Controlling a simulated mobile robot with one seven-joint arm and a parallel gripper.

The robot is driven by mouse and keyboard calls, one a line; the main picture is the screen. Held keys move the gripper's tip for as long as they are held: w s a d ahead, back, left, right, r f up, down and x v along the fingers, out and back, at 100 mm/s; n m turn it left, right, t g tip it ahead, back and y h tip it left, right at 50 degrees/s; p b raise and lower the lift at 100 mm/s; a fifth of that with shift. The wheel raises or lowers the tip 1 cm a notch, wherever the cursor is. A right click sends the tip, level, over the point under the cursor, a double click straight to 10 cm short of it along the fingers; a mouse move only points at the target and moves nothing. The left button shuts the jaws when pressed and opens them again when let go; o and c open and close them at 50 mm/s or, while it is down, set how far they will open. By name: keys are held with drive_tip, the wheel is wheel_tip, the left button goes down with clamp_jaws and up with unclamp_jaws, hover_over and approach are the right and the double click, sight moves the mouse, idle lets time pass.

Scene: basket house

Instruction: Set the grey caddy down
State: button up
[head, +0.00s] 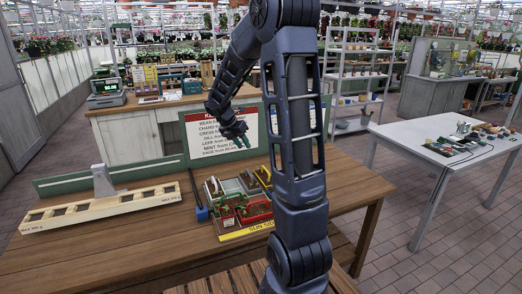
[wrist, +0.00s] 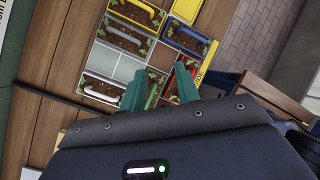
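My gripper (head: 237,137) hangs above the far side of the wooden table. In the wrist view its two green fingers (wrist: 160,88) stand apart, with nothing seen between them but the caddies below. A pale grey-white handled caddy with soil and seedlings (wrist: 103,90) sits in a compartment of the sectioned tray (wrist: 119,60), left of the fingers. Another pale-handled caddy (wrist: 122,40) sits higher in that view. I cannot tell for certain which one is the grey caddy. The tray, labelled "SUN SILL" (head: 245,232), also shows in the head view, partly behind my arm.
Yellow (wrist: 137,12), blue (wrist: 182,38) and red (wrist: 180,77) caddies share the tray. A long slotted pale rack (head: 100,206) lies at the table's left. A sign board (head: 222,135) stands at the back edge. The table front (head: 130,255) is clear.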

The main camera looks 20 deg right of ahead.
drive_tip(key=s+a+r+m+t+y, duration=0.1)
drive_tip(key=s+r+m, duration=0.2)
drive_tip(key=s+m, duration=0.5)
drive_tip(key=s+a+r+m+t+y, duration=0.1)
drive_tip(key=s+r+m, duration=0.3)
drive_tip(key=s+m, duration=0.5)
drive_tip(key=s+a+r+m+t+y, duration=0.1)
drive_tip(key=s+r+m+t+y, duration=0.1)
drive_tip(key=s+m, duration=0.7)
drive_tip(key=s+r+y, duration=0.1)
drive_tip(key=s+r, duration=0.1)
drive_tip(key=s, duration=0.1)
drive_tip(key=shift+s+a+r, duration=0.25)
drive_tip(key=shift+s, duration=0.1)
